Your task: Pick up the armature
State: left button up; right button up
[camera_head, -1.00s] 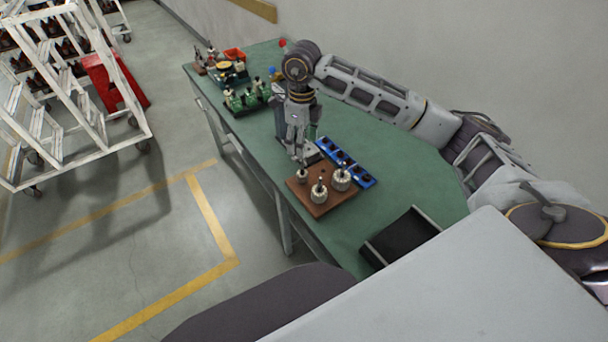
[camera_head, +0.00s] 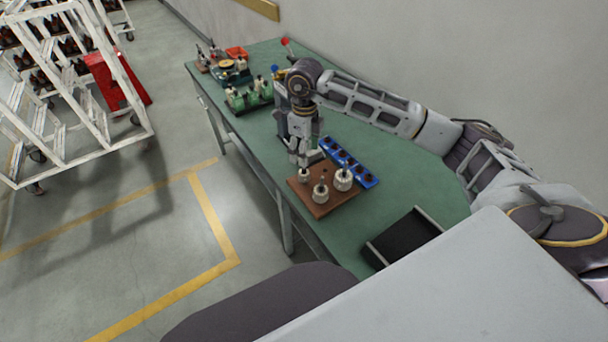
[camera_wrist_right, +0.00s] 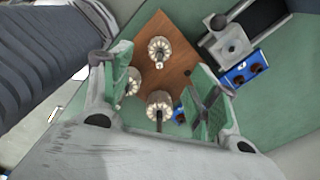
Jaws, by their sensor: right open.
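Three pale, ribbed armatures with upright shafts stand on a square brown board (camera_head: 328,204): one at back left (camera_head: 304,175), one at front (camera_head: 320,193) and one at right (camera_head: 343,180). My right gripper (camera_head: 298,162) points down just above the back-left armature. In the right wrist view its green-padded fingers (camera_wrist_right: 165,95) are spread apart, with nothing gripped. One armature (camera_wrist_right: 159,105) shows in the gap between them. Another (camera_wrist_right: 131,84) is partly hidden by the left finger, and the third (camera_wrist_right: 159,50) lies beyond. My left gripper is not in view.
A blue block with dark holes (camera_head: 352,167) lies right behind the board. A black tray (camera_head: 402,238) sits near the front edge of the green table. Green parts (camera_head: 248,96) and a red bin (camera_head: 237,54) stand farther back. A white rack (camera_head: 75,95) is left of the table.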

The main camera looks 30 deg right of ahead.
aim_at(304, 173)
notch_tip(304, 173, down, 4)
jog(key=shift+r, duration=0.25)
jog(key=shift+f, duration=0.55)
pick_arm(q)
jog(key=shift+w+r, duration=0.25)
jog(key=shift+w, duration=0.6)
pick_arm(e)
jog(key=shift+f, duration=0.15)
jog(key=shift+f, duration=0.45)
notch_tip(304, 173, down, 3)
jog(key=shift+a+r+p, duration=0.1)
jog(key=shift+p, duration=0.45)
jog(key=shift+f, duration=0.75)
pick_arm(q)
jog(key=shift+s+d+r, duration=0.45)
jog(key=shift+d, duration=0.2)
